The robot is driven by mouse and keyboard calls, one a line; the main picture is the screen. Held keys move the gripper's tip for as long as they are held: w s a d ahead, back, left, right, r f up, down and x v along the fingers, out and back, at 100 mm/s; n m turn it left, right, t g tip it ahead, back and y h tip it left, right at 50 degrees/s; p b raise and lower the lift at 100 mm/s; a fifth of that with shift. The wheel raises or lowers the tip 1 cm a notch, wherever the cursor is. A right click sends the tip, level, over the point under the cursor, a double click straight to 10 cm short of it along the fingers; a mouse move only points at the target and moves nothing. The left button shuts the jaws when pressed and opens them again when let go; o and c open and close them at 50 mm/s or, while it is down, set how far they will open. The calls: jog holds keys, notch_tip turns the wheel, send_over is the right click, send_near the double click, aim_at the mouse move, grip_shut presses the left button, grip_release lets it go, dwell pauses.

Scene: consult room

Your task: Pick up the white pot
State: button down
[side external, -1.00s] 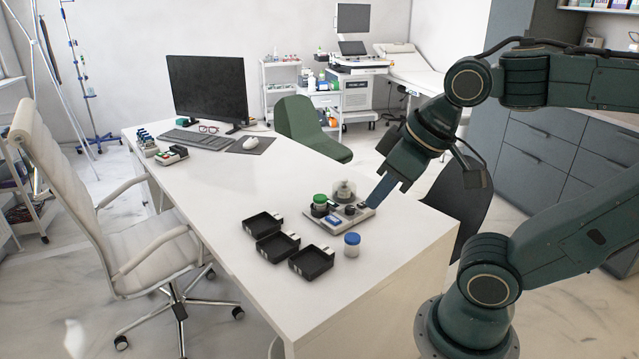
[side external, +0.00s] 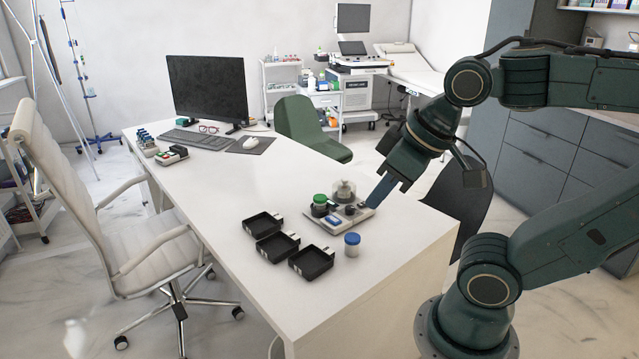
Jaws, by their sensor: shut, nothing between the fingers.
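A small white pot (side external: 352,249) with a blue lid stands upright on the white desk (side external: 385,275), just in front of a light tray (side external: 361,217). My gripper (side external: 377,199) is at the tray's right edge, behind and to the right of the pot and apart from it. Its fingers are shut, with nothing seen between them. I cannot tell whether the fingertips touch the tray or hang just above it.
The tray holds a green-lidded dark jar (side external: 320,204), a clear domed item (side external: 343,191) and smaller pieces. Black open bins (side external: 311,262) stand left of the pot. The desk's near right is clear. A monitor (side external: 207,88) stands at the far end.

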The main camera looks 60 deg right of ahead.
jog(key=c, duration=0.7)
grip_release()
jog(key=shift+c, duration=0.2)
jog(key=shift+w, duration=0.1)
